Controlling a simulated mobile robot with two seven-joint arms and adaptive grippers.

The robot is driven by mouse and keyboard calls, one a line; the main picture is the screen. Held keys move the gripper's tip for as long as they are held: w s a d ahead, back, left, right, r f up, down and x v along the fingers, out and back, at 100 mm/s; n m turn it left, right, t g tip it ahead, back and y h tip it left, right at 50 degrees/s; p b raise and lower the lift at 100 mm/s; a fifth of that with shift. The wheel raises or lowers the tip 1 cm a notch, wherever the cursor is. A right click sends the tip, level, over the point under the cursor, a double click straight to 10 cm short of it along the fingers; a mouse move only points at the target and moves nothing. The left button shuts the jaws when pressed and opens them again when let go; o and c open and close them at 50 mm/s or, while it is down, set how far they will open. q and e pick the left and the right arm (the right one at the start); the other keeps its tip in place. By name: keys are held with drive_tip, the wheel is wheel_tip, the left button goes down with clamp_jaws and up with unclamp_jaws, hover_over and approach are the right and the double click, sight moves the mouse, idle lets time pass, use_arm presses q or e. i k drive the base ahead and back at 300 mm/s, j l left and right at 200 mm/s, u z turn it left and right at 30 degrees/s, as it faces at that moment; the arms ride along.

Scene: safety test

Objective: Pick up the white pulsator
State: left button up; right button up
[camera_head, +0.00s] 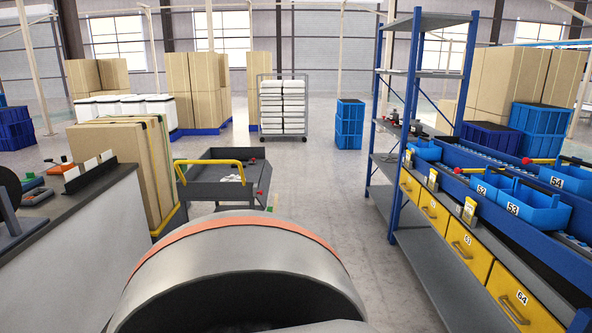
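I cannot make out a white pulsator for certain in the head view. A few small white pieces (234,178) lie in the dark cart (205,178) in the middle, too small to identify. Neither of my grippers is in view. A large rounded grey shape with an orange band fills the bottom middle and hides the floor behind it.
A grey-topped bench (75,205) with tools stands left, beside tall cartons (125,165). A blue-framed shelf (418,245) and a rack with blue bins (540,207) and yellow drawers (474,252) stand right. A white-loaded trolley (284,106) stands behind. Floor (325,185) between is clear.

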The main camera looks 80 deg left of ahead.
sight(232, 178)
drive_tip(key=u, duration=2.4)
